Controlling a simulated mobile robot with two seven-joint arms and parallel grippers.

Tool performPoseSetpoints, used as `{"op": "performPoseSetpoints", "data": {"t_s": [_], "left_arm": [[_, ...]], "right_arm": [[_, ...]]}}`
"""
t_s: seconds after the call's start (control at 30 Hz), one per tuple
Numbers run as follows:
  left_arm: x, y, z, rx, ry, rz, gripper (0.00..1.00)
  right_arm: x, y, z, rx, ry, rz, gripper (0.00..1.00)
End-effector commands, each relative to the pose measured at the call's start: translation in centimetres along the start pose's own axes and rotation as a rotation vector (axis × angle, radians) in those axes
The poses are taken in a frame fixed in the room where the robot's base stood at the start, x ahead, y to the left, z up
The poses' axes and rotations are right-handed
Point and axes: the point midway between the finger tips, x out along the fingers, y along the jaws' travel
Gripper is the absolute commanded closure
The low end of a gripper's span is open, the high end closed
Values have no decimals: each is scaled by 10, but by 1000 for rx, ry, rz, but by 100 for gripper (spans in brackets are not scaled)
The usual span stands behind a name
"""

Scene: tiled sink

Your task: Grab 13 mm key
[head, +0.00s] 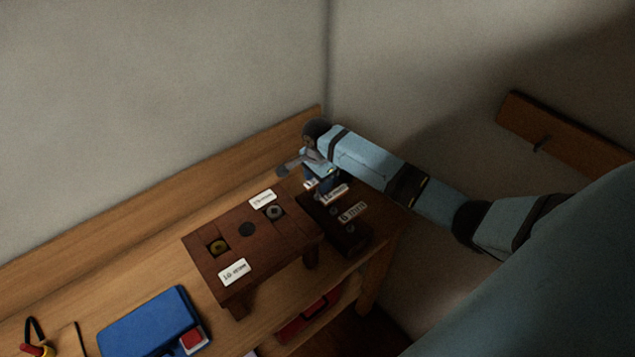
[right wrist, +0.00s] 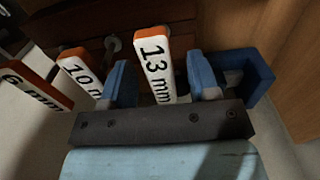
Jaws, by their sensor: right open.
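The 13 mm key's white tag with an orange edge (right wrist: 153,64) stands between the two blue fingers of my right gripper (right wrist: 161,80) in the right wrist view. The gripper is open, with a visible gap between the tag and the right finger. In the head view, my right gripper (head: 318,181) is over the far end of the dark key rack (head: 350,242). The 10 mm key tag (right wrist: 80,72) is just left of the left finger, and another tag (right wrist: 36,87) is farther left. The lower part of the 13 mm key is hidden. My left gripper is not seen.
A brown wooden stand (head: 213,265) with round inserts and white labels is left of the rack. A blue case (head: 150,322) lies at the front left of the bench (head: 150,268). Walls close in behind, and a wooden board (head: 570,140) is on the right wall.

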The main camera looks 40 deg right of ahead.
Motion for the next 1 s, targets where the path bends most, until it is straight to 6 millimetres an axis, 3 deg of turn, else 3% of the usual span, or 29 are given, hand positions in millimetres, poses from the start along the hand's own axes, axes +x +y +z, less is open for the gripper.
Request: {"op": "performPoseSetpoints", "data": {"t_s": [0.13,0.37,0.6,1.0], "left_arm": [[3,3,0,-24,-3,-5,57],[4,3,6,-24,-14,-5,57],[2,2,6,-21,-13,-4,57],[1,2,4,-19,-8,-4,57]], "right_arm": [[12,0,1,-1,-1,0,45],[14,-1,1,-1,-1,-2,45],[14,-1,1,-1,-1,-2,100],[8,-1,1,-1,-1,-3,100]]}}
